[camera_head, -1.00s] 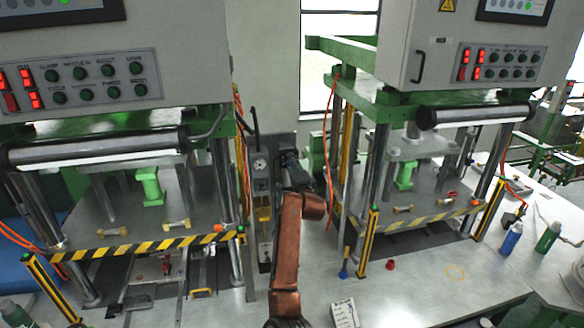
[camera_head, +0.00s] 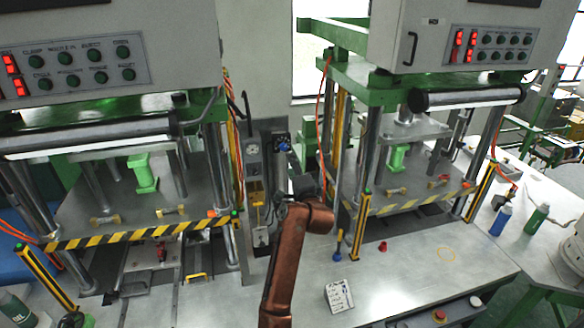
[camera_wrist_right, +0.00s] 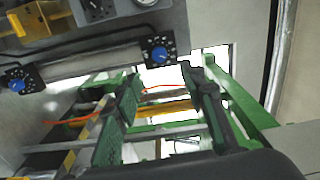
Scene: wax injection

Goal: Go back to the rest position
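My copper-coloured right arm rises from the bottom middle of the head view, between two wax injection machines. Its dark right gripper (camera_head: 303,186) points away from the camera, in front of the gap between the machines, and its fingertips are hard to make out there. In the right wrist view, two dark fingers stand apart around the open right gripper (camera_wrist_right: 165,92), with nothing between them. Green framework shows behind the fingers. My left gripper is not in view.
The left machine (camera_head: 70,65) and right machine (camera_head: 470,45) flank the arm. A grey control unit with a blue knob (camera_head: 284,147) stands behind the gripper. A labelled white block (camera_head: 339,296), a red cap (camera_head: 383,246), a blue bottle (camera_head: 501,221) and a green bottle (camera_head: 537,219) stand on the table.

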